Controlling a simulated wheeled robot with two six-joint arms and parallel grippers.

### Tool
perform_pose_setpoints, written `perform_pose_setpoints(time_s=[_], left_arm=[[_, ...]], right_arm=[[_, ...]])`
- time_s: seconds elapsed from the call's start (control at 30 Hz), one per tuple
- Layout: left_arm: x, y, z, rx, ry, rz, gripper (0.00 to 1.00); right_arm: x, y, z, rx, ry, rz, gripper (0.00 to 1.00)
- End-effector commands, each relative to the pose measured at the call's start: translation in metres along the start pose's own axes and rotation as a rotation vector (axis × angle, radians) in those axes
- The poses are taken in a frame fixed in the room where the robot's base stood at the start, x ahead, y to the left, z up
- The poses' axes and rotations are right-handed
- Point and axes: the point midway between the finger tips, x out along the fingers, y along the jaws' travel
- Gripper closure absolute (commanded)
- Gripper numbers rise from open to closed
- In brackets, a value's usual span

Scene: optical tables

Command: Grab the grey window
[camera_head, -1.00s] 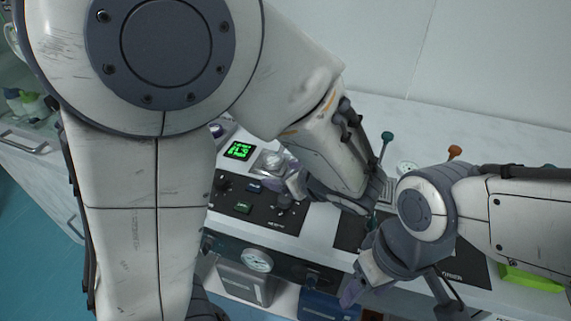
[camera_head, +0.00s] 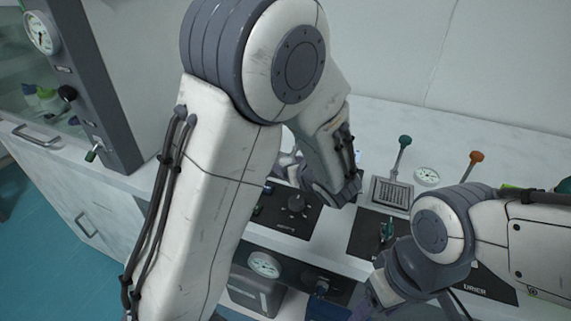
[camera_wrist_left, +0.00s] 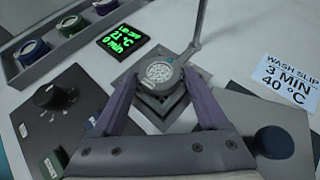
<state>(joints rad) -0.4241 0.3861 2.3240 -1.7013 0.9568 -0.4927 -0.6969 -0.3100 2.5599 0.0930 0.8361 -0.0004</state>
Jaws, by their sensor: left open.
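In the left wrist view a round grey piece with a pale, speckled disc in it, which looks like the grey window (camera_wrist_left: 160,72), lies over a dark square stepped base (camera_wrist_left: 158,104). A thin grey arm runs from it towards the top. My left gripper (camera_wrist_left: 158,78) is open, with one purple finger on each side of the round piece; I cannot tell whether they touch it. In the head view my left gripper (camera_head: 290,164) is mostly hidden behind my own arm, and the window is hidden there. My right gripper (camera_head: 374,296) is at the lower right, its jaws unclear.
A green-lit display (camera_wrist_left: 122,38), a tray with several coloured round caps (camera_wrist_left: 72,24) and a knob panel (camera_wrist_left: 54,98) surround the base. A wash slip (camera_wrist_left: 288,80) lies right. In the head view green (camera_head: 404,141) and orange-topped (camera_head: 476,157) levers stand behind my right arm.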

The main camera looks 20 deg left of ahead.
Motion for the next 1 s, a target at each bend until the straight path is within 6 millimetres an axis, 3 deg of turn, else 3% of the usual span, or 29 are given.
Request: perform_pose_setpoints(time_s=[0.27,0.37,0.43,0.47,0.77,1.0], left_arm=[[0.005,0.000,0.000,0.000,0.001,-0.001,0.24],[0.005,0.000,0.000,0.000,0.001,-0.001,0.55],[0.005,0.000,0.000,0.000,0.001,-0.001,0.82],[0.005,0.000,0.000,0.000,0.001,-0.001,0.88],[0.004,0.000,0.003,-0.002,0.000,-0.001,0.89],[-0.009,-0.001,0.027,-0.006,-0.002,-0.003,0.89]], right_arm=[[0.001,0.000,0.000,0.000,0.000,0.000,0.37],[0.001,0.000,0.000,0.000,0.000,0.000,0.37],[0.001,0.000,0.000,0.000,0.000,0.000,0.37],[0.001,0.000,0.000,0.000,0.000,0.000,0.37],[0.000,0.000,0.000,0.000,0.000,0.000,0.37],[-0.008,-0.001,0.000,0.000,0.000,0.000,0.37]])
